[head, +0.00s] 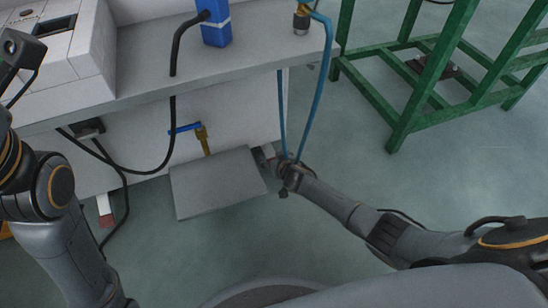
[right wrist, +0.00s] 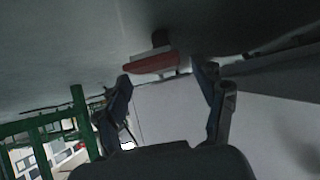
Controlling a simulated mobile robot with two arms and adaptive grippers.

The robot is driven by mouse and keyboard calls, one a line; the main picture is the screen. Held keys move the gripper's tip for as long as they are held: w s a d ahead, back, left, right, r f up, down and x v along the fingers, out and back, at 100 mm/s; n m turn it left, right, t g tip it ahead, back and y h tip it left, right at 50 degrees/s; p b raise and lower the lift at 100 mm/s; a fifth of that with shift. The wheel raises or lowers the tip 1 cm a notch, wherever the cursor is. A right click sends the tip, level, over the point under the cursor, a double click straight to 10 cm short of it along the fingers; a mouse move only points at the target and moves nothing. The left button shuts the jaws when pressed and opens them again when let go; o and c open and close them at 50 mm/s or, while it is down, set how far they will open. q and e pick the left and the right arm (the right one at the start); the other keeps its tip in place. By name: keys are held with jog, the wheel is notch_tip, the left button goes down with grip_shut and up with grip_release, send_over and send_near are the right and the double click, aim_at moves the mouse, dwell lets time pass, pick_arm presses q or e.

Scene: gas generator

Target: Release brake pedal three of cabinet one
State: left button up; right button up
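A red pedal with a grey block (right wrist: 152,64) shows beyond the fingertips in the right wrist view; its number cannot be read. A small red and pale part (head: 105,211) shows low at the cabinet's left in the head view; I cannot tell if it is the same pedal.
A grey flat plate (head: 218,182) juts out before the cabinet, close to my right gripper. Blue hoses (head: 325,70) hang in front of my right wrist, and a black cable (head: 172,110) hangs further left. A green frame (head: 430,75) stands at the right. Floor between is clear.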

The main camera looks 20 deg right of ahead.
jog(key=shift+s, duration=0.1)
jog(key=shift+s, duration=0.15)
jog(key=v, duration=1.1)
jog(key=shift+s+r, duration=0.2)
jog(key=shift+r, duration=0.05)
